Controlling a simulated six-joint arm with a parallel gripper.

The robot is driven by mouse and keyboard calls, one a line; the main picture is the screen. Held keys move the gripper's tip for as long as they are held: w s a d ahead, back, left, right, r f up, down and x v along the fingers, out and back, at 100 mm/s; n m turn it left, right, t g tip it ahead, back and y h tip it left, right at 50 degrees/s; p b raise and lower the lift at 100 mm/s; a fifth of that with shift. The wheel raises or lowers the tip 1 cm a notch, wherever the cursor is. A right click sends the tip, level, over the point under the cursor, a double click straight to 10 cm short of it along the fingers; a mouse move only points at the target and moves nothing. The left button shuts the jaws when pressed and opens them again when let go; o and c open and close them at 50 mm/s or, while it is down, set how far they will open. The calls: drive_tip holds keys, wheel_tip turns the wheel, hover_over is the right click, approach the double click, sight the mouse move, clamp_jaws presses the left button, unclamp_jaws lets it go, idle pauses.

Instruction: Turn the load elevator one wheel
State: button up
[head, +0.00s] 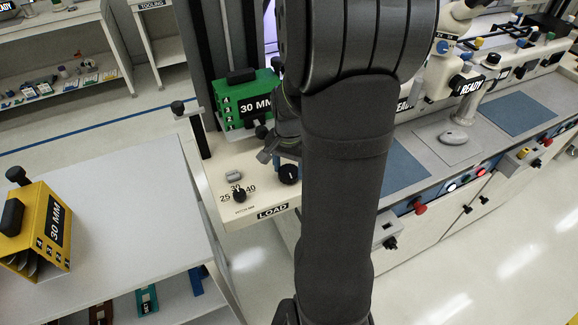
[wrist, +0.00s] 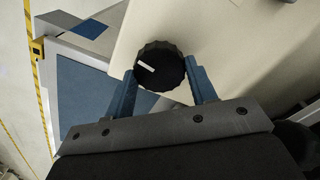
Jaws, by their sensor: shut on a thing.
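The load elevator wheel is a black, ribbed knob (head: 289,174) with a white mark, on the cream panel labelled LOAD (head: 272,211). In the wrist view the wheel (wrist: 160,66) sits between the two blue fingers of my gripper (wrist: 161,78), which is shut on its sides. The white mark points to the upper left there. In the head view my arm hides most of my gripper; a bit of blue finger shows beside the wheel.
A small black selector knob (head: 239,195) marked 25, 30, 40 and a grey switch (head: 234,176) sit left of the wheel. A green 30 MM magazine (head: 245,105) stands behind. A yellow 30 MM magazine (head: 38,230) is on the left table (head: 130,210).

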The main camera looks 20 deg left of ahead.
idle(0.5)
drive_tip(key=o, duration=1)
drive_tip(key=shift+c, duration=0.2)
wheel_tip(320, 180, up, 18)
drive_tip(key=shift+f, duration=0.25)
wheel_tip(320, 180, down, 18)
drive_tip(key=shift+r, duration=0.25)
